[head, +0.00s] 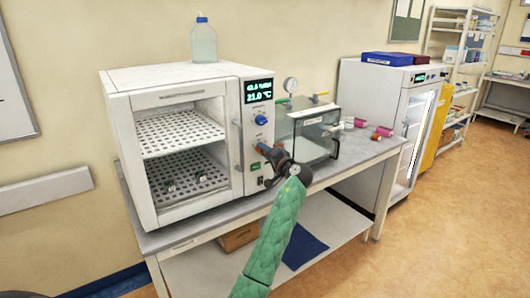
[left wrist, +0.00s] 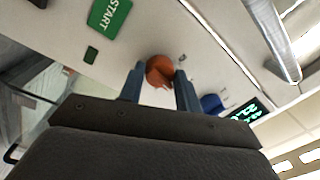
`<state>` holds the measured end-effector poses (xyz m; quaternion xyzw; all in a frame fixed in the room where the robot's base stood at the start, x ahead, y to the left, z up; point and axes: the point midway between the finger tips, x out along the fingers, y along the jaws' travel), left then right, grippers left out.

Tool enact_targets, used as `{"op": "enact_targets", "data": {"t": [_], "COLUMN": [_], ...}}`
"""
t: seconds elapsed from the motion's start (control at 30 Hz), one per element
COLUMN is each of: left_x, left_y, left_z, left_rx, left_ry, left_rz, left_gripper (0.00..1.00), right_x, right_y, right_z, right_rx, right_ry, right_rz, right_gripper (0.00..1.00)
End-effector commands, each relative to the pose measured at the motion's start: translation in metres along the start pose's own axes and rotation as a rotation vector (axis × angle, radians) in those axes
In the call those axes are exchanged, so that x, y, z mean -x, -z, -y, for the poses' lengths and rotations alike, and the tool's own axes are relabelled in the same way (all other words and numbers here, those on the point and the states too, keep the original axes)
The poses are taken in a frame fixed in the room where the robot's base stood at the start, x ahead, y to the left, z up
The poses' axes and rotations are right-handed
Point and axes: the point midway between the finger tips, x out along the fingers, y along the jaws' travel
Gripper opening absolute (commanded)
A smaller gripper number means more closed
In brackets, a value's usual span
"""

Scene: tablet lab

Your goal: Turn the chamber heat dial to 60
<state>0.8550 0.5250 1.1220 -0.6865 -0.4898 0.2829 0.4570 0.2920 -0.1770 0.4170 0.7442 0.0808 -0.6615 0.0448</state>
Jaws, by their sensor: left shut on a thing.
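The white chamber (head: 170,82) stands on the bench with a control panel on its right side. Its display (head: 259,91) shows 21.0 °C on the lower line. Below it are a blue dial (head: 261,119) and, lower, an orange dial (head: 262,148). My left gripper (head: 268,153) is at the orange dial. In the left wrist view the orange dial (left wrist: 160,71) sits between the two blue fingers (left wrist: 158,88), which are shut on it. The blue dial (left wrist: 211,103) is just beside the right finger. I cannot read any dial marks. My right gripper is not in view.
A green START button (left wrist: 109,17) is close to the gripper. The chamber's vertical door handle (head: 238,145) is left of the panel. A clear vacuum box (head: 308,132) with a gauge stands close on the right. A bottle (head: 203,42) is on top of the chamber.

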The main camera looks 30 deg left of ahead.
Motion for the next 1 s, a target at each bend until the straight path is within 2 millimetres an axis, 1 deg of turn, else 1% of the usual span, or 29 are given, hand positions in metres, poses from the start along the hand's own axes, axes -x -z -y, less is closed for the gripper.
{"op": "enact_targets", "data": {"t": [0.17, 0.37, 0.7, 0.83, 1.0], "left_x": [0.0, 0.0, 0.0, 0.0, 0.0], "left_y": [0.002, 0.002, 0.001, 0.001, 0.001], "left_z": [0.003, 0.004, 0.004, 0.004, 0.003], "left_rx": [-0.165, -0.355, -0.655, -0.744, -0.831], "left_ry": [0.0, -0.001, -0.003, -0.003, -0.003], "left_rz": [-0.012, -0.025, -0.043, -0.049, -0.055], "left_gripper": [0.11, 0.11, 0.11, 0.11, 0.11], "right_x": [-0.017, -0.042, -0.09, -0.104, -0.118], "right_y": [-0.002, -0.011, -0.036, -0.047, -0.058], "right_z": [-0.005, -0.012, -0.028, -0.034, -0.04], "right_rx": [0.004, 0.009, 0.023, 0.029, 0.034], "right_ry": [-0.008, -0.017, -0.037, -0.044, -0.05], "right_rz": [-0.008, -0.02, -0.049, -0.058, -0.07], "right_gripper": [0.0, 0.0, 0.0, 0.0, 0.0]}}
